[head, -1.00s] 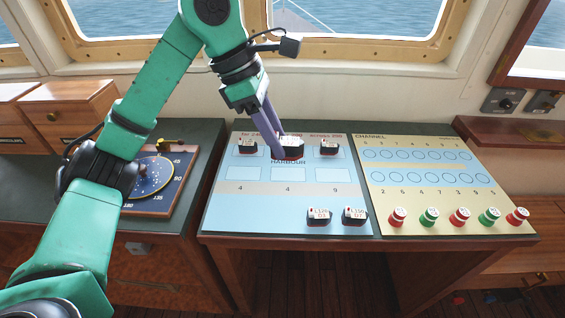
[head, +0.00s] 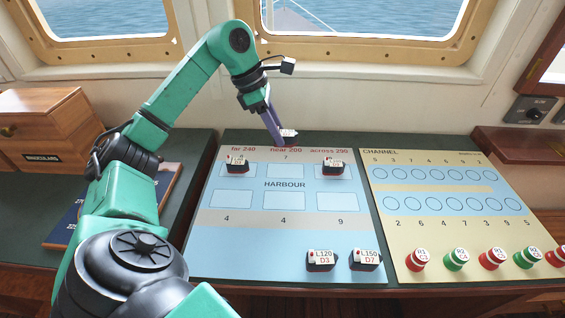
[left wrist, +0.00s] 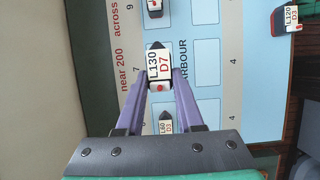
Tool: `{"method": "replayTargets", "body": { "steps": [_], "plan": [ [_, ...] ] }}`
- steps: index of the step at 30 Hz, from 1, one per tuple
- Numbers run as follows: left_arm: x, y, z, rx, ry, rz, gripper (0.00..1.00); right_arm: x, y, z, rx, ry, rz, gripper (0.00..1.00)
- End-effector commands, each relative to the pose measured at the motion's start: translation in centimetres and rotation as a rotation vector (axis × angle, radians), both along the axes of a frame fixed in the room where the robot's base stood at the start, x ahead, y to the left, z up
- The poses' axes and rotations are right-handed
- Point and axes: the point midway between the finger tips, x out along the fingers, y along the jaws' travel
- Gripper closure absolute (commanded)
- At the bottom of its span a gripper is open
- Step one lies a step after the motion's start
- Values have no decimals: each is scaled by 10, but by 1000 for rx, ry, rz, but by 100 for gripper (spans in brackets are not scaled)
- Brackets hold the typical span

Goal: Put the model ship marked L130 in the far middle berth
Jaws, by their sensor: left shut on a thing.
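My left gripper (head: 283,140) is shut on the model ship marked L130 (head: 289,134), a dark hull with a white top. In the left wrist view the ship's label reads L130 D7 (left wrist: 158,68), between the fingertips (left wrist: 160,75). In the head view the ship shows at the far edge of the blue harbour board (head: 270,245), behind the empty far middle berth (head: 284,171). It seems held above the board, but its height is hard to tell. In the left wrist view the ship covers that berth. My right gripper is not in view.
Ships stand at the far left berth (head: 237,164) and far right berth (head: 334,168), flanking the far middle one. Ships L120 (head: 321,260) and L150 (head: 365,260) stand at the near right of the board. The near berths are empty. The channel board (head: 440,215) holds several red and green buoys.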

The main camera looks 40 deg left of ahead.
Motion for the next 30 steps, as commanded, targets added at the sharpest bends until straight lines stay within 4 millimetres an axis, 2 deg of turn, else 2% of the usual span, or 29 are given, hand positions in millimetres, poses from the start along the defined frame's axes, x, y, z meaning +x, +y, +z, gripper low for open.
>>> {"method": "replayTargets", "body": {
  "steps": [1,3,12,23,24,25,26,30],
  "plan": [
    [-1,0,-22,2,8,0,100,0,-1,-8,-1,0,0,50],
    [-1,0,-40,0,6,-2,100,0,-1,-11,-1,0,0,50],
    [0,-1,-88,-3,2,-2,100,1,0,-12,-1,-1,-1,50],
    [0,0,-96,-1,-1,-1,100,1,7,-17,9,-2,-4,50],
    [0,0,-95,-1,-2,-1,52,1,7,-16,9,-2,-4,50],
    [0,0,-94,-1,-2,-1,41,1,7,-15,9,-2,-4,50],
    [0,-1,-94,-1,-1,-1,34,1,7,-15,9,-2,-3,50],
    [0,-1,-94,-1,0,-1,34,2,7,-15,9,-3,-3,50]
  ]
}}
